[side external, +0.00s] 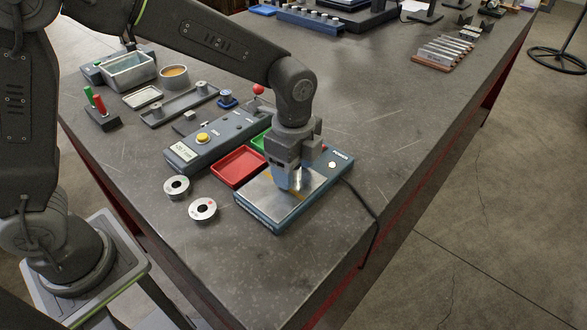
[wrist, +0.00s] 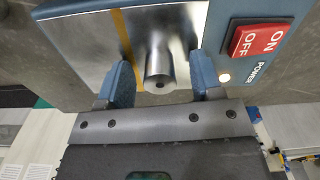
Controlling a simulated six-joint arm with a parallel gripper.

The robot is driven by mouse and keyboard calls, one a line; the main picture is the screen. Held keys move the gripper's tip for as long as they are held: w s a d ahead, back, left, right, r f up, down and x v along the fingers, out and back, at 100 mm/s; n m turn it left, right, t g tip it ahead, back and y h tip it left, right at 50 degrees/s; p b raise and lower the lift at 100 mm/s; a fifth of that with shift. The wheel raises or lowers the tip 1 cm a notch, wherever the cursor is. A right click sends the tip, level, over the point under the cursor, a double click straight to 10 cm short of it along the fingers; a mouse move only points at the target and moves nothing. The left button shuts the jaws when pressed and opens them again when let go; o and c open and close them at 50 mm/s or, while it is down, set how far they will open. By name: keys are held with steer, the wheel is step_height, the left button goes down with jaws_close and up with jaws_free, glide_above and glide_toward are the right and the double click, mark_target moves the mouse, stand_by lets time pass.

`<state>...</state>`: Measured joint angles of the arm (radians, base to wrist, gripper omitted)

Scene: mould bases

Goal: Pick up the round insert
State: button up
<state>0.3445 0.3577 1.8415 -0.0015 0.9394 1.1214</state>
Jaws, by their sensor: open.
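The round insert (wrist: 158,62) is a shiny metal cylinder with a small dark hole in its end. In the wrist view it stands on the steel plate (wrist: 88,50) of a blue powered unit, beside a yellow stripe. My gripper (wrist: 162,80) is open, with one blue finger on each side of the insert and a visible gap to each. In the side view my gripper (side external: 289,182) points down at the plate (side external: 285,208), low over it. There the fingers hide the insert, and I cannot make it out.
The unit has a red ON/OFF switch (wrist: 257,40) and a cable running right. A red tray (side external: 238,166) and a green tray (side external: 258,142) adjoin it. Two metal rings (side external: 176,187) (side external: 203,209) lie to the left. The table's front right is clear.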

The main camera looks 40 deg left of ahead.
jaws_close()
stand_by(0.5)
steer(key=shift+r, duration=0.15)
